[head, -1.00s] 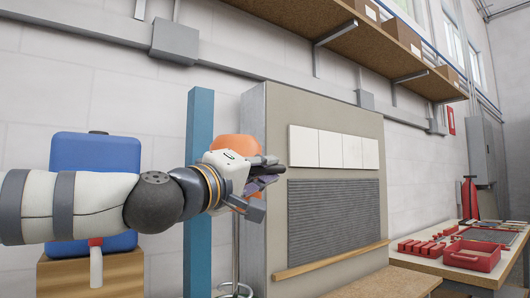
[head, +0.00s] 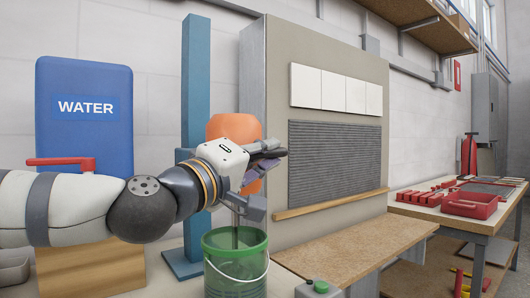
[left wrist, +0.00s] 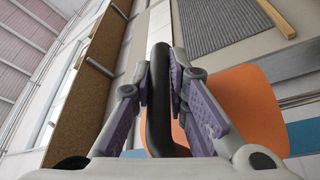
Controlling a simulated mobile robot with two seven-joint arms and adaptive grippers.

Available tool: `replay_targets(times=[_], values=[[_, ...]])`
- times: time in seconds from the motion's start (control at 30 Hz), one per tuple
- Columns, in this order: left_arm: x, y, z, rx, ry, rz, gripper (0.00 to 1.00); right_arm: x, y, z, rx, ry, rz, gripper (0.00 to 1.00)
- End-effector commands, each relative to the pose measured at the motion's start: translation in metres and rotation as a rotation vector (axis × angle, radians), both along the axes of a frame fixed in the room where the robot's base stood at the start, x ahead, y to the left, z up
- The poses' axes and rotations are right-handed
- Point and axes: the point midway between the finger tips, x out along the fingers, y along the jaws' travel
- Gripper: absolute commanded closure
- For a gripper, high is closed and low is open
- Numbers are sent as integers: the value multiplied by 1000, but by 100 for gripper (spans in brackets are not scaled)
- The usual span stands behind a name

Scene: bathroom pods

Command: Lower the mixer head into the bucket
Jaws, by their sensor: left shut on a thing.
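The mixer has an orange body (head: 234,127) and a black handle; its body also shows in the left wrist view (left wrist: 240,105). My left gripper (head: 264,172) is shut on the mixer's black handle (left wrist: 158,100), which lies between both fingers. The thin mixer shaft (head: 236,238) hangs down below my gripper to the mouth of the green bucket (head: 236,279). The mixer head is hidden at the bucket, so its depth cannot be told. The bucket stands upright on the bench with a wire handle. My right gripper is not in view.
A blue water tank (head: 84,135) on a wooden block (head: 90,272) and a blue post (head: 196,85) stand behind my left arm. A tile panel (head: 335,165) is close to the right. A small box with a green button (head: 318,288) sits right of the bucket.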

Motion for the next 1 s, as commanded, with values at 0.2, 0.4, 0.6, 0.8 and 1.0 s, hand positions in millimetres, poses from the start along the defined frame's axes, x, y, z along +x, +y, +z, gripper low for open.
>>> replay_targets(times=[0.2,0.4,0.6,0.8,1.0], values=[[1,-2,-9,8,16,-7,65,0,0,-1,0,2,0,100],[1,-1,-6,5,11,-4,65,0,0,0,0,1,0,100],[-15,11,-9,5,10,-3,65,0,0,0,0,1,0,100],[-59,42,-20,3,10,-4,65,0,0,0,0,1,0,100],[-89,63,-29,5,12,-4,65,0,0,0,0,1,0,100]])
